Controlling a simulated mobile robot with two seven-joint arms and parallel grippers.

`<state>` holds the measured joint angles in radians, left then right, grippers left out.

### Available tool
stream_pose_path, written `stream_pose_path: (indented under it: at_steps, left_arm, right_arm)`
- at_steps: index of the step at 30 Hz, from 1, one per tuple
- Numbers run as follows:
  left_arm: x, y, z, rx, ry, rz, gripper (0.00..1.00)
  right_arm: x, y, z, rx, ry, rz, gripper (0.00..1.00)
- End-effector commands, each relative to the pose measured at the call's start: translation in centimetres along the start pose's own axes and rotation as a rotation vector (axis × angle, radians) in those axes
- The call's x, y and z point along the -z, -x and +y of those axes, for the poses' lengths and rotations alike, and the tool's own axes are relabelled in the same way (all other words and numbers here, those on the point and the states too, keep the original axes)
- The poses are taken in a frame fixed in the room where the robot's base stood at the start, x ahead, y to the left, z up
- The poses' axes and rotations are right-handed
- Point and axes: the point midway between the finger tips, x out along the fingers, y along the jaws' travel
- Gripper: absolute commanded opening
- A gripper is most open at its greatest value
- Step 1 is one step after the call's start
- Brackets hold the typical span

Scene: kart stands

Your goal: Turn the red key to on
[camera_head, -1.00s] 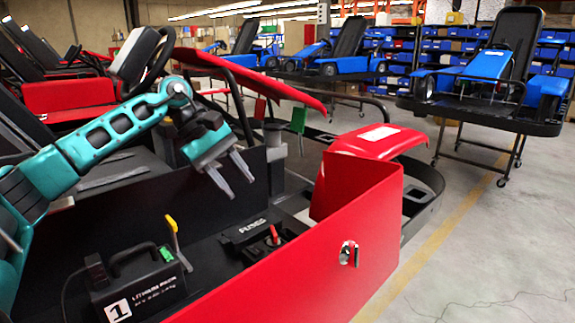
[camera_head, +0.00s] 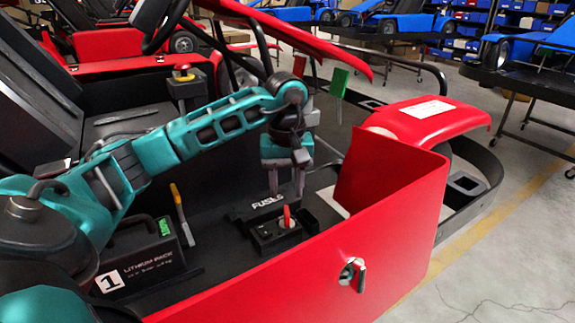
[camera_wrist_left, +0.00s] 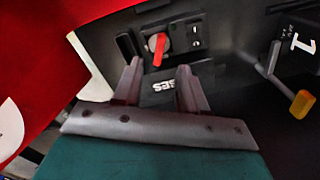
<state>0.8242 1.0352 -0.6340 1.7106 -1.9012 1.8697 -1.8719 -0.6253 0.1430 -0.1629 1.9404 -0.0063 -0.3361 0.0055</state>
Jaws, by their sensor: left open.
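The red key (camera_head: 287,217) stands upright in a black switch box on the kart's floor, beside the fuse box (camera_head: 262,205). In the left wrist view the red key (camera_wrist_left: 158,46) shows ahead of the fingertips, on a round silver base. My left gripper (camera_head: 287,190) is open and empty, pointing down just above and behind the key. In the left wrist view its two fingers (camera_wrist_left: 160,75) are apart, with the fuse box label partly between them. They do not appear to touch the key. My right gripper is not in view.
A red side panel (camera_head: 335,255) with a silver latch (camera_head: 352,274) stands in front of the switch box. A lithium pack (camera_head: 140,260) and a yellow-tipped lever (camera_head: 180,210) are to the left. A red emergency button (camera_head: 184,74) sits behind my arm.

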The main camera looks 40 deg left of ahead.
Motion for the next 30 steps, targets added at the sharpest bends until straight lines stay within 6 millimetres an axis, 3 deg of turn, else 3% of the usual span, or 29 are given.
stream_pose_path:
  at_steps: [6, 12, 24, 30]
  left_arm:
    - [-0.1, -4.1, 0.0, 0.001, -0.001, -0.003, 0.41]
    - [0.0, -6.3, 0.0, 0.000, 0.001, -0.002, 0.41]
    - [0.0, -6.9, 0.0, -0.001, 0.000, 0.000, 0.41]
    - [0.0, -6.9, 0.0, -0.001, 0.000, 0.000, 0.22]
  right_arm:
    - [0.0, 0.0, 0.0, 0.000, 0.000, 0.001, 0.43]
    - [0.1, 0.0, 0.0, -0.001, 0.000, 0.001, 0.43]
    - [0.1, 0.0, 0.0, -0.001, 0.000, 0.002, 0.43]
    - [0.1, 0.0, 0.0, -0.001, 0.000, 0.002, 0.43]
